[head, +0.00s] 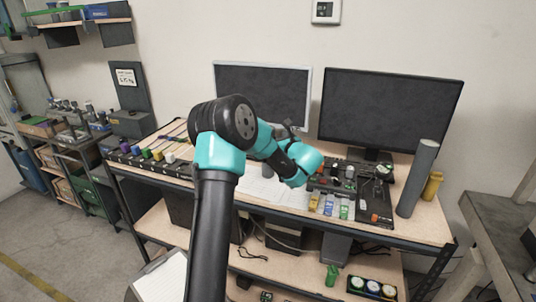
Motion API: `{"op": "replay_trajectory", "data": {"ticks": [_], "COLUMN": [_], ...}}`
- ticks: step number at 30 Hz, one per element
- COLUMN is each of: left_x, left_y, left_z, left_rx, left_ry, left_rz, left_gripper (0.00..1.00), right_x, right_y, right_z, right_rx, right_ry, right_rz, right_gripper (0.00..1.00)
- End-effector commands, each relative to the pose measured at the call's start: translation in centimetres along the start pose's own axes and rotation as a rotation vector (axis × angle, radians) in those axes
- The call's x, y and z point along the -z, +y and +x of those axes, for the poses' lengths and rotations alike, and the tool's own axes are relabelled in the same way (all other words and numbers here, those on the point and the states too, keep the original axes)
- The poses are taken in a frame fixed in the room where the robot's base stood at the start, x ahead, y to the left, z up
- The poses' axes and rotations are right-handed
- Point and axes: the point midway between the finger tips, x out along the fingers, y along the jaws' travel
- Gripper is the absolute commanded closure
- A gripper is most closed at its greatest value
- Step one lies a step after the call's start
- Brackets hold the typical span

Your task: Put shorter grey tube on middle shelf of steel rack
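A tall grey tube (417,178) stands upright, leaning slightly in the picture, at the right end of the workbench. A small grey piece (267,169) shows partly behind my arm on the bench; I cannot tell whether it is a shorter tube. One arm of mine rises from the bottom, left of centre, and bends right over the bench. A small dark part (290,129) shows beyond its wrist; I cannot tell whether it is the gripper's fingers. No gripper shows on the right. I cannot tell for certain which shelving is the steel rack.
Two monitors (388,110) stand at the bench back. A yellow cylinder (433,186) stands beside the tall tube. Coloured small parts (328,205) crowd the bench's right half. Shelving with bins (75,150) stands at left, and a grey metal table (500,225) at right.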

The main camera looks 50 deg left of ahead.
Motion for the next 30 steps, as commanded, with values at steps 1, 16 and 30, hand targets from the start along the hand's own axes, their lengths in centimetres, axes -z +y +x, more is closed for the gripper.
{"op": "replay_trajectory", "data": {"ticks": [1, 16, 30], "left_x": [0.0, 0.1, 0.3], "left_y": [0.0, 0.1, 0.1], "left_z": [0.3, 1.4, 5.7], "left_rx": [-0.001, -0.001, 0.0], "left_ry": [-0.001, 0.0, 0.0], "left_rz": [0.0, 0.0, 0.0], "left_gripper": [0.14, 0.14, 0.14], "right_x": [0.0, 0.0, 0.0], "right_y": [0.0, 0.0, 0.0], "right_z": [0.0, 0.0, 0.0], "right_rx": [0.0, 0.0, 0.0], "right_ry": [0.0, 0.0, 0.0], "right_rz": [0.0, 0.0, 0.0], "right_gripper": [0.57, 0.57, 0.57]}}
